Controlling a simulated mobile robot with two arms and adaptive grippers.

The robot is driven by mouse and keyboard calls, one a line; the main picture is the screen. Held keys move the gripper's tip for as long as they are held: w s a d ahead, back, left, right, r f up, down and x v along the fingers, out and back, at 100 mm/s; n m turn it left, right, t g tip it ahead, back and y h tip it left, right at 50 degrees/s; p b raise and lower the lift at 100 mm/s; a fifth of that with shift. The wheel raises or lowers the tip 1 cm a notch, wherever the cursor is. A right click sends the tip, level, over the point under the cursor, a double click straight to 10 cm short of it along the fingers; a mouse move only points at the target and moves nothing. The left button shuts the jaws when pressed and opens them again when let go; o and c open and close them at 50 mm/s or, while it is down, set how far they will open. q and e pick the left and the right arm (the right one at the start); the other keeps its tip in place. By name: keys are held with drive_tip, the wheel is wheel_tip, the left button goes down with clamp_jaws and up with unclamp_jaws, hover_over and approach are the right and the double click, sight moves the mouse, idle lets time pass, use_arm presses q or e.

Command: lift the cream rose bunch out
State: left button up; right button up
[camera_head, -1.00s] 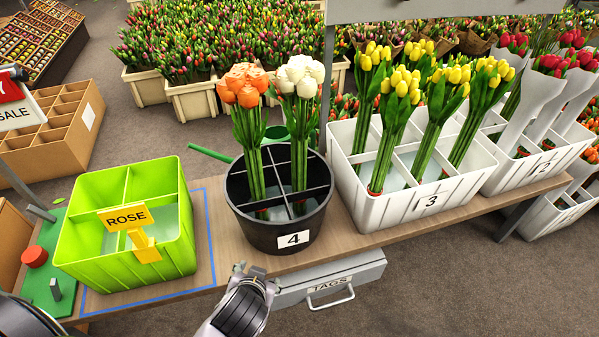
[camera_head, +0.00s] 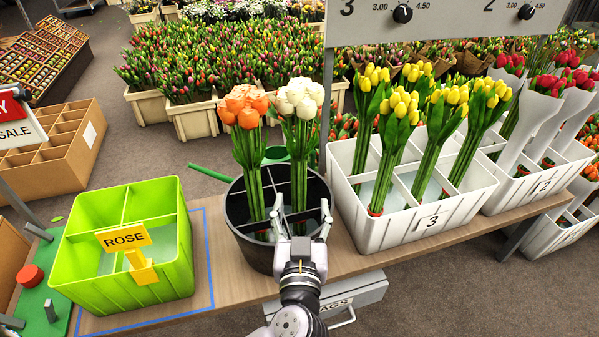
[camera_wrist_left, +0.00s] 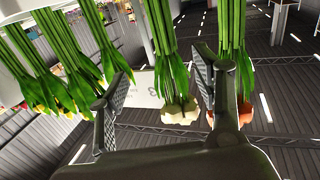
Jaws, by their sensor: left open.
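The cream rose bunch (camera_head: 299,140) stands upright in the right part of a black divided bucket (camera_head: 254,249). It also shows in the left wrist view (camera_wrist_left: 177,88), where the picture is upside down. The orange rose bunch (camera_head: 246,143) stands just left of it in the same bucket. My left gripper (camera_head: 300,212) is open at the bucket's front, its fingers spread to either side of the cream stems as seen from the head. In the left wrist view the cream stems appear between the fingers (camera_wrist_left: 160,90), with no visible contact. My right gripper is out of view.
A green crate (camera_head: 160,281) with a yellow ROSE sign (camera_head: 124,238) stands on the left, its visible compartments empty. A white crate (camera_head: 389,227) of yellow tulips is close right of the bucket. A sign panel (camera_head: 450,20) hangs above it.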

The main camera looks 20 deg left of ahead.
sight(299, 169)
use_arm(q)
drive_tip(key=p+x, duration=0.1)
drive_tip(key=x, duration=0.6)
drive_tip(key=shift+w+a, duration=0.2)
drive_tip(key=shift+w, duration=0.15)
drive_tip(key=shift+w+a+p, duration=0.15)
drive_tip(key=shift+w+p, duration=0.15)
drive_tip(key=shift+w, duration=0.1)
drive_tip(key=x, duration=0.3)
drive_tip(key=p+x, duration=0.1)
drive_tip(key=shift+w+a, duration=0.3)
drive_tip(key=shift+a, duration=0.1)
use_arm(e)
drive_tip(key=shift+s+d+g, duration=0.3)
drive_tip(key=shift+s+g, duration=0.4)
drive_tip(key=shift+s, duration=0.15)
use_arm(q)
drive_tip(key=shift+c, duration=0.4)
